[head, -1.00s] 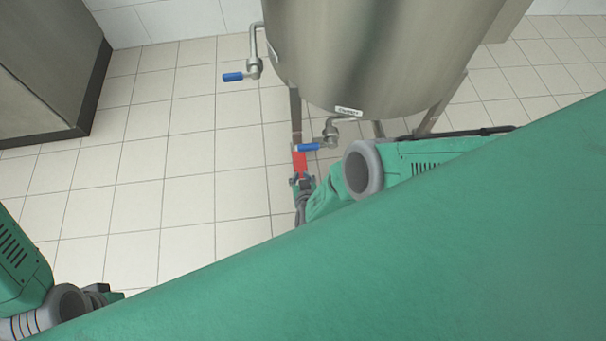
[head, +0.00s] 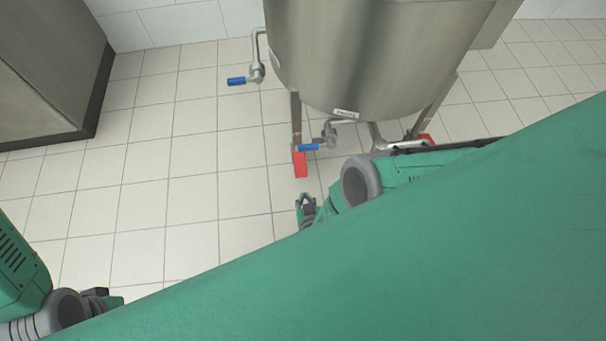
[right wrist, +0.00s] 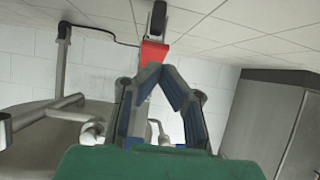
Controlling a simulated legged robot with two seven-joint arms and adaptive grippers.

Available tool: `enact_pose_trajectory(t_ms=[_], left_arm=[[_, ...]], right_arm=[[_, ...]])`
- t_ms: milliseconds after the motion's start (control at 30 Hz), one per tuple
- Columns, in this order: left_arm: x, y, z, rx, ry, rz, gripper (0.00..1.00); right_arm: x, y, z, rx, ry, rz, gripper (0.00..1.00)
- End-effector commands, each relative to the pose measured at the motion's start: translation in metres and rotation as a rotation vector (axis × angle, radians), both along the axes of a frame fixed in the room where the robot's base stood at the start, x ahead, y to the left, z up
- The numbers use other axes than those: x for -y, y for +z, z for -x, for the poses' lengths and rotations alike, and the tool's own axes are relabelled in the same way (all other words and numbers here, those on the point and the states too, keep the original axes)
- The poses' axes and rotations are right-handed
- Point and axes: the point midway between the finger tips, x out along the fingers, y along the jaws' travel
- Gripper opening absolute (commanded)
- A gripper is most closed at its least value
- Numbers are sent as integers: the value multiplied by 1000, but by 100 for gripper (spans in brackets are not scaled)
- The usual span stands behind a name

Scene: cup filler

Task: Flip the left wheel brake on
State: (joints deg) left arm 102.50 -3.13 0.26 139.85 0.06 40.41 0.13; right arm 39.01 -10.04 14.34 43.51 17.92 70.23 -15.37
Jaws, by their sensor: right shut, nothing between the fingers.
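The left wheel brake is a red pedal (head: 300,165) at the foot of the steel tank's left leg. In the right wrist view, which looks upside down, the red pedal (right wrist: 153,52) sits beside a dark wheel (right wrist: 157,18). My right gripper (head: 305,197) is shut and empty, just below the pedal in the head view, with a small gap between them. Its fingertips (right wrist: 154,70) meet in front of the pedal in the wrist view and overlap its edge. My left gripper (head: 100,296) is partly visible at lower left; its fingers cannot be made out.
The steel tank (head: 370,60) stands over the pedal, with two blue-handled valves (head: 237,81) (head: 308,147) on its left side. Another red pedal (head: 427,140) shows at a right leg. A steel cabinet (head: 45,65) stands at left. The tiled floor (head: 150,180) between is clear.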

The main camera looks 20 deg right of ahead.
Motion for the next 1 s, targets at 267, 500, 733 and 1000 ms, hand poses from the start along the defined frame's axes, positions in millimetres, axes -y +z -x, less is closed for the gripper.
enact_pose_trajectory(t_ms=[267, 500, 733, 1000], left_arm=[[0, 2, 0, 0, 0, 0, 26], [0, 2, 0, 0, 0, 0, 26], [0, 2, 0, 0, 0, 0, 26], [0, 27, 0, 0, 0, 0, 26]], right_arm=[[-5, -2, 19, 2, 0, 2, 0], [-5, -2, 18, 2, 0, 2, 0], [-5, -2, 18, 2, 0, 2, 0], [-5, 24, 18, 3, 0, 2, 0]])
